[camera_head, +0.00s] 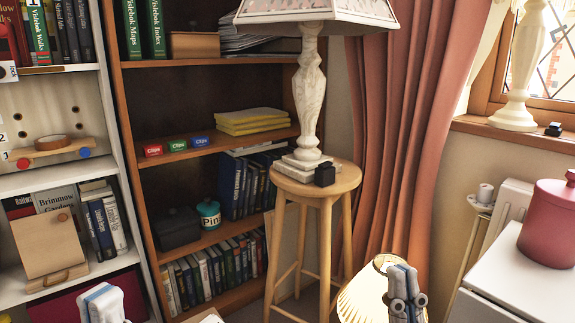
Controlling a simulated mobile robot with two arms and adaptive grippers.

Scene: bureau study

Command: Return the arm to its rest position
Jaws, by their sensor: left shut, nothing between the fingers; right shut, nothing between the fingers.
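My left gripper (100,291) shows at the bottom left edge, pale with a grey-blue face. It is shut and empty, in front of the white shelf unit, and its lower part is cut off by the frame. My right gripper (404,271) points up at the bottom right of centre. Its grey fingers are together with nothing between them. It overlaps a cream pleated lampshade (368,294) in the picture; I cannot tell whether they touch. Most of both arms is out of frame.
A wooden stool (345,181) holds a tall lamp (311,95) and a small black box (325,175). A brown bookcase (205,62) and a white shelf unit (60,180) stand behind. A white surface (520,268) with a red canister (550,225) is at right.

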